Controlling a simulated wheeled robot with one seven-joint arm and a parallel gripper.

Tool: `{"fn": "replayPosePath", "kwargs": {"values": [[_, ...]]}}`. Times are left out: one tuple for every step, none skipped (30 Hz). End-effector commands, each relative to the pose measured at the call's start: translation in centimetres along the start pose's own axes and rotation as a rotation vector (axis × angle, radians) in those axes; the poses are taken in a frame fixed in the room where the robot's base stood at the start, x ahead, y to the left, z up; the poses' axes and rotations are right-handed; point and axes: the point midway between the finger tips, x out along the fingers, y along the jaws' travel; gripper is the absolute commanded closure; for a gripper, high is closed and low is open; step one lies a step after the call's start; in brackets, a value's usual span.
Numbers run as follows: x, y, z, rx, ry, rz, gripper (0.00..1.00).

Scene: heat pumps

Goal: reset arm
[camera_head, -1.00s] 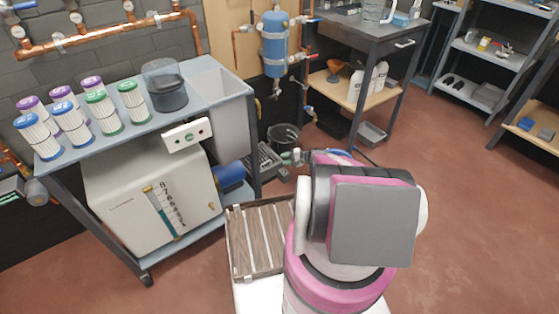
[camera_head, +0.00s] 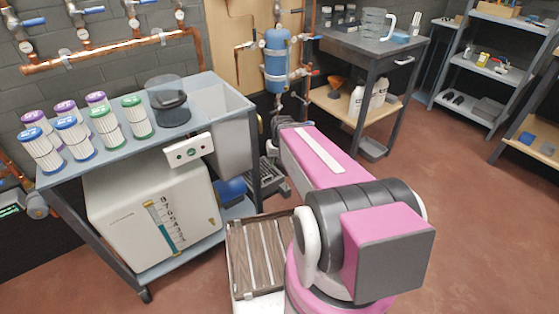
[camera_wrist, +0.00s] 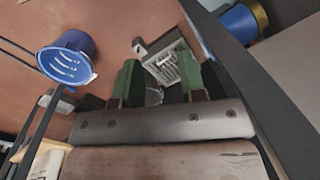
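My arm rises in the head view with its pink upper link stretched away toward the wall. My gripper is hidden behind it there. In the wrist view my gripper (camera_wrist: 158,82) shows two green fingers spread apart with nothing held between them. Beyond the fingers are the floor, a pale slotted tray (camera_wrist: 176,66) and part of a clear, rounded thing. A blue round thing with white marks on its face (camera_wrist: 68,62) is left of the fingers, apart from them.
A grey cart (camera_head: 205,140) on the left carries several filter cartridges (camera_head: 103,122) and a dark-based clear housing (camera_head: 170,104). A white tank (camera_head: 150,215) sits below. A blue vessel (camera_head: 277,58) hangs on wall pipes. A workbench (camera_head: 370,50) stands behind. Floor at right is clear.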

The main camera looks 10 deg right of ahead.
Motion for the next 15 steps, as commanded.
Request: {"fn": "replayPosePath", "kwargs": {"values": [[-1.4, -0.2, 1.6, -0.013, 0.015, 0.039, 0.62], [-1.8, -0.1, 1.9, -0.018, 0.022, 0.059, 0.62], [-2.3, -0.1, 2.3, -0.025, 0.029, 0.081, 0.62], [-2.6, 0.0, 2.4, -0.028, 0.034, 0.095, 0.62], [-2.8, 0.0, 2.5, -0.03, 0.038, 0.105, 0.62], [-3.0, 0.0, 2.6, -0.032, 0.042, 0.114, 0.62], [-3.1, 0.0, 2.6, -0.033, 0.043, 0.119, 0.62], [-3.1, 0.1, 2.6, -0.033, 0.044, 0.122, 0.62], [-3.1, 0.1, 2.6, -0.034, 0.044, 0.123, 0.62], [-3.1, 0.1, 2.6, -0.034, 0.044, 0.123, 0.62], [-3.1, 0.1, 2.5, -0.033, 0.044, 0.123, 0.62], [-3.1, 0.1, 2.5, -0.033, 0.043, 0.122, 0.62], [-3.0, 0.1, 2.5, -0.033, 0.043, 0.122, 0.62], [-3.0, 0.1, 2.5, -0.033, 0.043, 0.122, 0.62], [-3.0, 0.1, 2.5, -0.033, 0.043, 0.121, 0.62]]}}
